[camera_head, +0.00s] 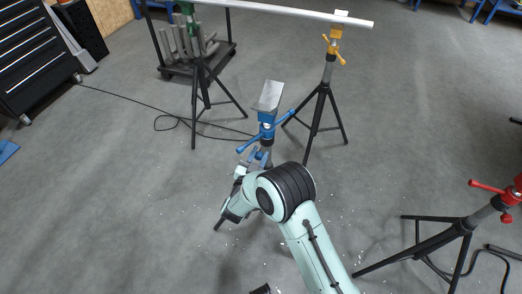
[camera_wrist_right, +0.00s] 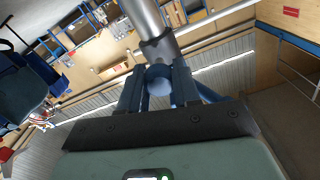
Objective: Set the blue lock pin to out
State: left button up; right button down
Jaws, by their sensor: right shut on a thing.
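The blue stand (camera_head: 268,118) is in the middle of the head view, with a tilted grey plate (camera_head: 269,93) on top and a blue handle at its side. My right arm reaches up to it from below, and my right gripper (camera_head: 258,158) is at its post, partly hidden by my own wrist. In the right wrist view, the two fingers of my right gripper (camera_wrist_right: 158,76) are shut on the round end of the blue lock pin (camera_wrist_right: 159,84), just by the grey post (camera_wrist_right: 146,18). How far the pin stands out is hard to tell. My left gripper is not seen.
A yellow stand (camera_head: 332,55) and a green stand (camera_head: 192,30) carry a long pale pipe (camera_head: 280,11) behind. A red stand (camera_head: 505,198) is at the right. A cart (camera_head: 208,60) holds grey pipes. A black cable lies on the floor. Open floor lies left.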

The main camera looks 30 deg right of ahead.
jog(key=shift+a, duration=0.1)
jog(key=c, duration=0.9)
grip_release()
jog(key=shift+s+a, duration=0.1)
jog(key=shift+o, duration=0.5)
jog(key=shift+s+r, duration=0.1)
jog(key=v, duration=1.3)
jog(key=shift+a+p, duration=0.2)
jog(key=shift+p, duration=0.1)
jog(key=shift+s, duration=0.1)
